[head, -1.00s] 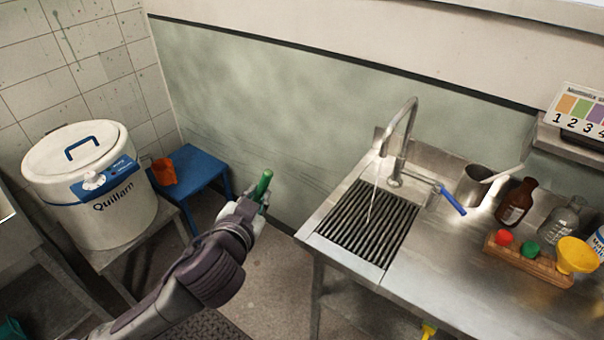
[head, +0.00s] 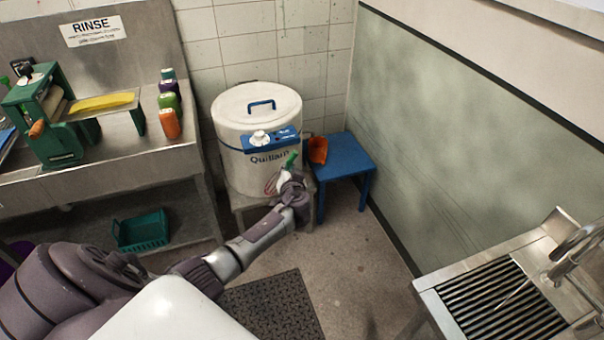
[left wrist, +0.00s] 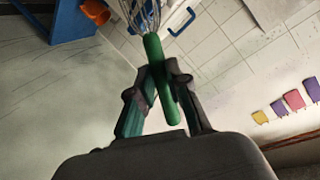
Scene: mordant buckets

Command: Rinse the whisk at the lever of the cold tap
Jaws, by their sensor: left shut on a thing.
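My left gripper (head: 285,178) is shut on the green handle of the whisk (head: 291,160), in front of the white Quillam drum in the head view. In the left wrist view, the fingers (left wrist: 162,85) hold the whisk's handle (left wrist: 154,52) from both sides, and its wire loops reach past the top edge. The cold tap (head: 577,242) stands at the right edge of the head view, its body partly cut off. A thin stream of water falls from it over the sink grate (head: 480,300). The tap's lever is out of view. My right gripper is not in view.
The white drum (head: 232,115) stands on a low stand beside a blue stool (head: 345,158) with an orange scoop (head: 318,150). At left, a steel counter (head: 160,155) bears a green press and several bottles. Open floor lies between the drum and the sink.

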